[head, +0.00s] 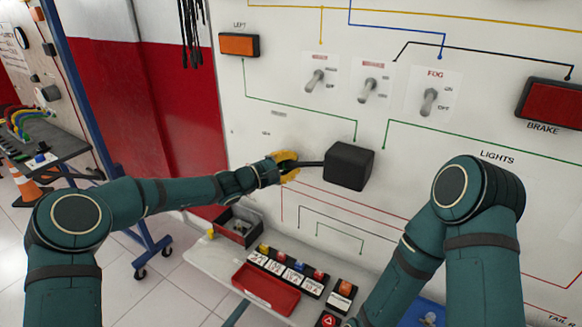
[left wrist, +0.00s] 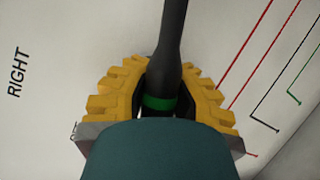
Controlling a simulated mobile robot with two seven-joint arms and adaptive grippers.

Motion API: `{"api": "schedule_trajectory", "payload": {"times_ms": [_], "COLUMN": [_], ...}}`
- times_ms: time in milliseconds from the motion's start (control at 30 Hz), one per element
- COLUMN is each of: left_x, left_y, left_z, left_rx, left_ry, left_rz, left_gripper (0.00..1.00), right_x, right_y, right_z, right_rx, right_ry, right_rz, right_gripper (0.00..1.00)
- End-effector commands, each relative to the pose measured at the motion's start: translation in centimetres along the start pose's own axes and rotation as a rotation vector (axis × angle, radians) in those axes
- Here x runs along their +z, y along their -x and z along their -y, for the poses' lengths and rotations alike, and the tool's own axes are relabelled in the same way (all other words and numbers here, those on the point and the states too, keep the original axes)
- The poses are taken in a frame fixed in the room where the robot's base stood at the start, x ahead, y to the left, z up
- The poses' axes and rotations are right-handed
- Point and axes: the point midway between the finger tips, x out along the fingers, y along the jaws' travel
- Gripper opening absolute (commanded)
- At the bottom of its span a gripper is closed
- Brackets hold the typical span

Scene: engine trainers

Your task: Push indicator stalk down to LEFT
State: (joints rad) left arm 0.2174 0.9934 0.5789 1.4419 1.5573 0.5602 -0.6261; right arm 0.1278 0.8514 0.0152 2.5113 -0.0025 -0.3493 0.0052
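The indicator stalk (head: 311,163) is a thin black lever. It sticks out to the left, nearly level, from a black box (head: 349,166) on the white panel. My left gripper (head: 285,166), with yellow ribbed fingers, is at the stalk's outer end. In the left wrist view the stalk (left wrist: 171,45) runs between the two fingers (left wrist: 165,78), which sit close on both sides of it. A green ring (left wrist: 160,102) shows on the stalk between them. The orange LEFT lamp (head: 239,44) is at the panel's upper left. My right gripper is out of view.
Three toggle switches (head: 368,88) and a red BRAKE lamp (head: 550,105) are on the panel above. Below is a ledge with a red tray (head: 266,289), an open dark box (head: 238,226) and a row of labelled buttons (head: 290,268). My right arm crosses the lower right.

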Motion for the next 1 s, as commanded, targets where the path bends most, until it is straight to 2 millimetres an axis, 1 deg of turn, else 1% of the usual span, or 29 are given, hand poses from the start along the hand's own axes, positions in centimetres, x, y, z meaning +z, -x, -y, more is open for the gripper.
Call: {"api": "schedule_trajectory", "payload": {"times_ms": [33,267,300,367,400,433,767,867,1000], "left_x": [-0.4,-0.4,-0.4,-0.4,-0.3,-0.3,-0.2,-0.2,-0.2], "left_y": [0.3,0.3,0.3,0.3,0.3,0.2,0.3,1.1,3.5], "left_z": [0.6,0.7,0.7,0.7,0.6,0.6,0.3,0.3,0.3], "left_rx": [-0.008,-0.011,-0.011,-0.010,-0.009,-0.009,-0.006,-0.006,-0.006], "left_ry": [0.006,0.006,0.006,0.005,0.005,0.005,0.003,0.003,0.004], "left_rz": [-0.005,-0.006,-0.006,-0.006,-0.005,-0.005,-0.003,-0.003,-0.004], "left_gripper": [0.00,0.00,0.20,0.41,0.55,0.57,0.57,0.57,0.57], "right_x": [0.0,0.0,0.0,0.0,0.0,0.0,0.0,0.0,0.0], "right_y": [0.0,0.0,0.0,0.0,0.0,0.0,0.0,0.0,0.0], "right_z": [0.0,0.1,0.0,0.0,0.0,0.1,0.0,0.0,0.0], "right_rx": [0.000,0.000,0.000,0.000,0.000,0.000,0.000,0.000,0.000], "right_ry": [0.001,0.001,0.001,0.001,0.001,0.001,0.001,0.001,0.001], "right_rz": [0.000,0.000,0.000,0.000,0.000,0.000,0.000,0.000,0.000], "right_gripper": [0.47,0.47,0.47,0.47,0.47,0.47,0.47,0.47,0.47]}}
